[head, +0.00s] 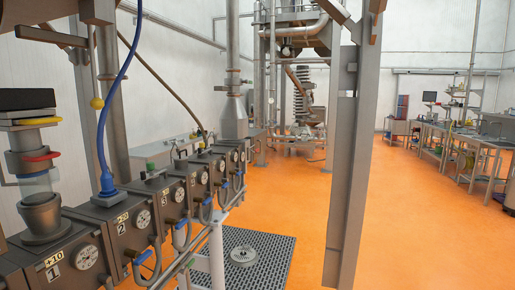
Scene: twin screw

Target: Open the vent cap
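No part in the head view can be surely told as the vent cap. On the left, the dark metal unit marked 1 (80,258) carries a grey collar and clear cylinder (38,188) with red and yellow bands and a black top. The unit marked 2 (125,222) has a blue hose fitting (107,185) on top. A small green cap (151,167) sits on a unit farther back. A round metal disc (243,256) lies low on a dark grating. Neither of my grippers shows.
The row of units with gauges (143,219) and blue-handled valves (142,257) runs away along the left. A grey steel post (350,170) stands right of centre. Orange floor (430,230) is clear to its right. Workbenches (465,145) stand at the far right.

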